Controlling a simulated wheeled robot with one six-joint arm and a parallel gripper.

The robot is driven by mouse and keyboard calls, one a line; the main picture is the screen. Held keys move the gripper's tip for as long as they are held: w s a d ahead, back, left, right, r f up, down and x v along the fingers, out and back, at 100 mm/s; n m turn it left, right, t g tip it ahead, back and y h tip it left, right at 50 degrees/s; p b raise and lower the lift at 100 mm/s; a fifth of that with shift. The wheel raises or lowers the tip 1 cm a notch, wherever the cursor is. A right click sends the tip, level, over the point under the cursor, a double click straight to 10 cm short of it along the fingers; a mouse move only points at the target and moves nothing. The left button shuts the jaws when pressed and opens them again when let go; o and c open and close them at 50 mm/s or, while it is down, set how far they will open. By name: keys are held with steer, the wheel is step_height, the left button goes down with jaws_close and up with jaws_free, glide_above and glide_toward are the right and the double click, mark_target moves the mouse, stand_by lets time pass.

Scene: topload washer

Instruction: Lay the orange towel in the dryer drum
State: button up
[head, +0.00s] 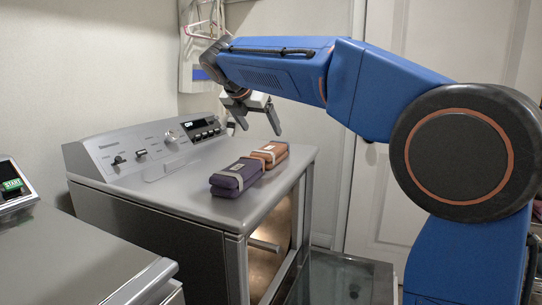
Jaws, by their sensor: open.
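The orange towel (270,153) is a small folded bundle with a pale band. It lies on the dryer top (190,190), behind and to the right of a purple folded towel (237,177). My gripper (257,130) is open and empty, pointing down above the orange towel and apart from it. The dryer's front is open at the right side, and the lit drum (268,258) shows inside. Most of the drum is hidden by the dryer's front edge and the angle of view.
A control panel (150,147) with knobs rises along the dryer's back. A second machine (75,255) stands at the lower left. A dark glass panel (345,280) is low in front of the dryer opening. A white door (385,200) stands behind my arm.

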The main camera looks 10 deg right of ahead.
mark_target(270, 148)
steer(key=shift+n, duration=0.3)
steer(key=x, duration=0.8)
steer(key=w+x, duration=0.1)
steer(key=x, duration=0.2)
steer(key=shift+w+a, duration=0.25)
steer(key=shift+w, duration=0.1)
steer(key=shift+x, duration=2.75)
steer(key=shift+a+r, duration=0.1)
steer(key=shift+a, duration=0.05)
steer(key=c, duration=1.4)
step_height(270, 148, up, 18)
